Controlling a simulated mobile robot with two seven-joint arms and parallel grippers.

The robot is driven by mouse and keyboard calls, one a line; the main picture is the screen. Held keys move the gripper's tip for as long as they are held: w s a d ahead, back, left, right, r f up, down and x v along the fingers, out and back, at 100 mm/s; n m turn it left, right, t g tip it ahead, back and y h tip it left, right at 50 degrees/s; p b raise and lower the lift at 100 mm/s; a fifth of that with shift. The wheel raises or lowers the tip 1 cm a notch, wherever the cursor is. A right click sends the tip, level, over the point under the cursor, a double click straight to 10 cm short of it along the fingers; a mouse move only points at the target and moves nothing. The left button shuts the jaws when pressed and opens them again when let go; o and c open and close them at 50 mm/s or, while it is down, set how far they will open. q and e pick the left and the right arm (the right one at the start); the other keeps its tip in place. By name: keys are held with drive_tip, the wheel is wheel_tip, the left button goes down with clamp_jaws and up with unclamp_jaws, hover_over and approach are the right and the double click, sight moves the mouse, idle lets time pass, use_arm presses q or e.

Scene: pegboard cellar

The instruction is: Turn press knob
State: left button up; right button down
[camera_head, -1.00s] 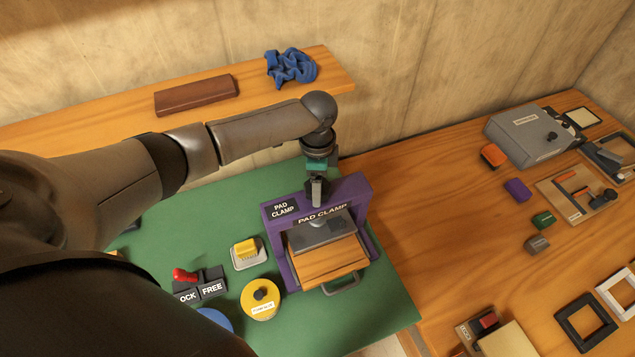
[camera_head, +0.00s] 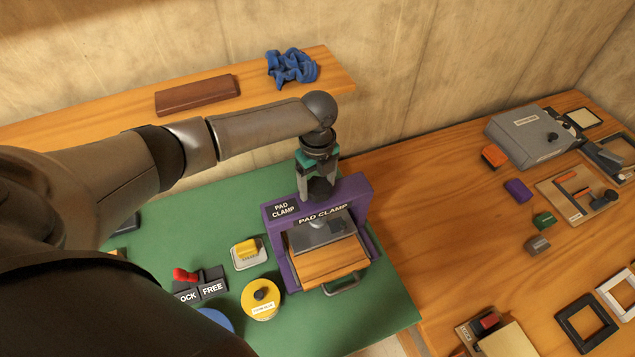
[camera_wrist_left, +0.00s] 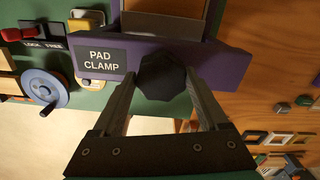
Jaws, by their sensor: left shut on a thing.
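The press is a purple frame (camera_head: 280,232) labelled PAD CLAMP, standing upright on the green mat. Its black faceted knob (camera_head: 320,190) sits on top of the frame. The knob also shows large in the left wrist view (camera_wrist_left: 163,77). My left gripper (camera_head: 319,184) points down from above and is shut on the knob, one finger on each side. A grey pad plate (camera_head: 322,230) is under the frame, over a wooden block (camera_head: 325,262). My right gripper is in neither view.
In front and left of the press are a yellow round tin (camera_head: 262,300), a yellow stamp (camera_head: 247,252) and a LOCK/FREE switch with a red lever (camera_head: 185,275). A shelf (camera_head: 120,112) runs behind. A grey box (camera_head: 525,140) stands far right.

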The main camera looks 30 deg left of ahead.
use_arm(q)
drive_tip(key=m, duration=0.4)
drive_tip(key=shift+w+r+m, duration=0.1)
drive_tip(key=shift+w+m, duration=0.05)
drive_tip(key=shift+m, duration=0.15)
drive_tip(key=m, duration=0.3)
drive_tip(key=shift+m, duration=0.4)
drive_tip(key=m+b, duration=0.1)
drive_tip(key=m, duration=0.3)
drive_tip(key=shift+m+b, duration=0.3)
drive_tip(key=shift+m, duration=0.8)
drive_tip(key=shift+w+m+b, duration=0.1)
drive_tip(key=shift+m+b, duration=1)
drive_tip(key=shift+b, duration=0.05)
drive_tip(key=shift+m+b, duration=1)
drive_tip(key=shift+b, duration=0.4)
drive_tip(key=o, duration=1.3)
drive_tip(key=shift+c, duration=0.2)
